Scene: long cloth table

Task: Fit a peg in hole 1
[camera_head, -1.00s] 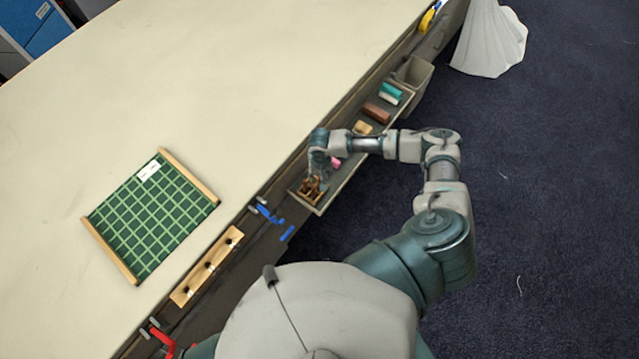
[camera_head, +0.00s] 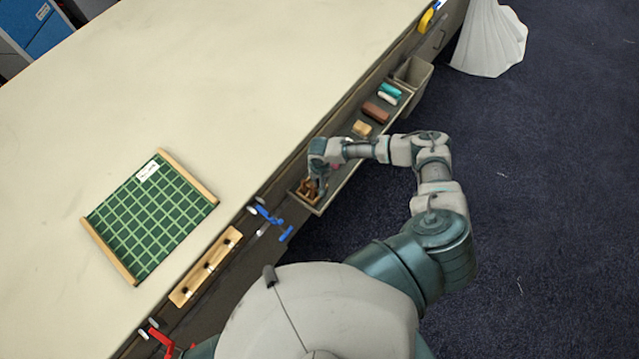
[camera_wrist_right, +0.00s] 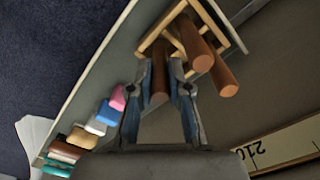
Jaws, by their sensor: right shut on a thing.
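A pale wooden strip with dark holes (camera_head: 205,266) lies along the table's near edge in the head view. No hole number is readable there. A small wooden rack (camera_head: 306,191) stands at the near end of the side tray; it also shows in the right wrist view (camera_wrist_right: 150,42). Two brown round pegs (camera_wrist_right: 198,50) (camera_wrist_right: 224,78) stick out of the rack. A third brown peg (camera_wrist_right: 160,82) is between the fingers of my right gripper (camera_wrist_right: 160,88), which is shut on it beside the rack. In the head view my right gripper (camera_head: 318,188) is partly hidden by its wrist. My left gripper is not in view.
The tray (camera_head: 345,178) also holds a tan block (camera_head: 362,129), a brown block (camera_head: 376,112) and coloured pieces; a grey bin (camera_head: 413,72) adjoins it. A green gridded board (camera_head: 150,218) lies on the table (camera_head: 230,90). Blue clamps (camera_head: 268,214) and a red one (camera_head: 160,338) line the edge.

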